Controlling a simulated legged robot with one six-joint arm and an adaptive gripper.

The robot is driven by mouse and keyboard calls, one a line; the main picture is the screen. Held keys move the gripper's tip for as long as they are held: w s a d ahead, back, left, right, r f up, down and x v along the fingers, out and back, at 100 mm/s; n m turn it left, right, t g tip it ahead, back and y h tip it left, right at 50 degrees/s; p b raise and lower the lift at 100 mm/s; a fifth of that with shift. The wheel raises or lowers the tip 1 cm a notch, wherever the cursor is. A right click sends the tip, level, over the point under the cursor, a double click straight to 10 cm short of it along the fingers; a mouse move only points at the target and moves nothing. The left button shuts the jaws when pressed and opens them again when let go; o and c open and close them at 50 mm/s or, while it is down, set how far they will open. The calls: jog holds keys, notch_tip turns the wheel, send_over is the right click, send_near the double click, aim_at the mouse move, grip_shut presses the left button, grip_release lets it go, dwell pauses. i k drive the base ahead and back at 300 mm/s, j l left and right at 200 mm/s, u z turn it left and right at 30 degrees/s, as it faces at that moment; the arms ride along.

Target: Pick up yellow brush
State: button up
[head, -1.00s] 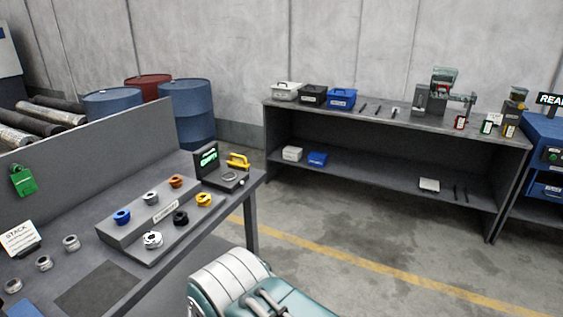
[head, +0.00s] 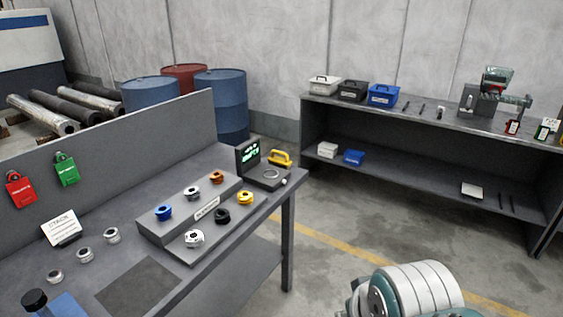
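A small yellow object with an arched handle (head: 281,158) is at the far right corner of the workbench (head: 150,288), beside a small device with a lit green display (head: 249,151). It is the closest match to a yellow brush, but it is too small to make out bristles. My gripper is not in view. Only a rounded white and teal part of my arm shows at the bottom right, well apart from the yellow object.
A stepped stand (head: 190,222) holds several coloured nut-like pieces. Several metal rings and a blue container (head: 55,305) are at the bench's near left. A long shelf (head: 430,165) holds bins and tools. Barrels (head: 221,100) stand behind the bench. Floor between bench and shelf is clear.

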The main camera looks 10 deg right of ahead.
aim_at(285, 163)
jog(key=u, duration=3.2)
jog(key=z, duration=3.2)
jog(key=i+l, duration=0.15)
jog(key=i, duration=0.3)
jog(key=i+l, duration=0.15)
jog(key=i, duration=0.3)
jog(key=i+l+u, duration=0.1)
jog(key=i, duration=0.4)
